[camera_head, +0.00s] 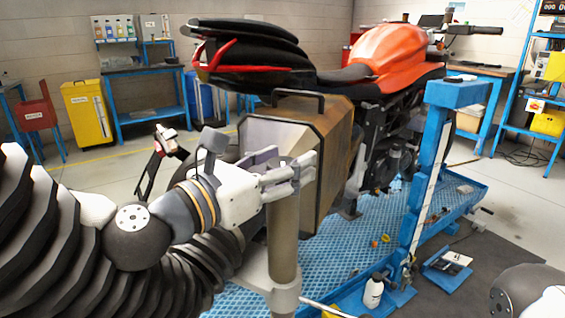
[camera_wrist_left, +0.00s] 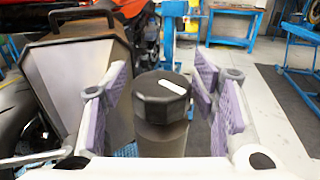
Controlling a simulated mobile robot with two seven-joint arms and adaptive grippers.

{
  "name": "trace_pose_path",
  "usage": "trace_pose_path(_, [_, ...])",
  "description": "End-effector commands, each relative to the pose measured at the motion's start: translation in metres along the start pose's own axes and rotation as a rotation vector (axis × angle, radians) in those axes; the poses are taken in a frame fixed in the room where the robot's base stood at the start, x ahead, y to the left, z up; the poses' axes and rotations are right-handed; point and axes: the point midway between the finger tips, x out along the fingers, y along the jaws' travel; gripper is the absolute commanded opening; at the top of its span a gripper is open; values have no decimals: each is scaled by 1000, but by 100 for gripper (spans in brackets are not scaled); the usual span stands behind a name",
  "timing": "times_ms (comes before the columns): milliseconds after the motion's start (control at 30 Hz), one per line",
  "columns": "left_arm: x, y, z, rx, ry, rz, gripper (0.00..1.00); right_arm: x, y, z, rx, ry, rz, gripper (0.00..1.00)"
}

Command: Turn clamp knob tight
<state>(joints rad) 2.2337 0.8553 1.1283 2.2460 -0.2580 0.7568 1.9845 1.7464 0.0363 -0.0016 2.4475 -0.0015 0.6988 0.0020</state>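The clamp knob (camera_wrist_left: 160,98) is a dark, many-sided cap with a white mark on top, seen in the left wrist view. It sits on a dark upright post, which also shows in the head view (camera_head: 284,240). Gaps show between the knob and both pads. In the head view my left gripper (camera_head: 290,172) is at the post's top and mostly hides the knob. Only part of my right arm shows at the lower right; its fingers are out of view.
A grey-brown case (camera_head: 335,135) on the motorcycle (camera_head: 392,58) stands close behind the post. The blue lift platform (camera_head: 335,256) lies below, with a white bottle (camera_head: 373,292) near its edge. A blue upright (camera_head: 432,160) stands to the right. Floor on the left is mostly clear.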

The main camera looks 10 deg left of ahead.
Motion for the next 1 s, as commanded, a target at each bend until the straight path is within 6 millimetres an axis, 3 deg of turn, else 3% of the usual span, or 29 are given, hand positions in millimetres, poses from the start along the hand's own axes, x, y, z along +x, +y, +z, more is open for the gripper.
trace_pose_path(300, [-2,-1,0,-2,1,-1,63,0,0,0,0,0,0,40])
trace_pose_path(700, [-71,0,0,-2,0,1,63,0,0,0,0,0,0,40])
trace_pose_path(1000, [-75,-1,0,0,1,-2,63,0,0,0,0,0,0,40])
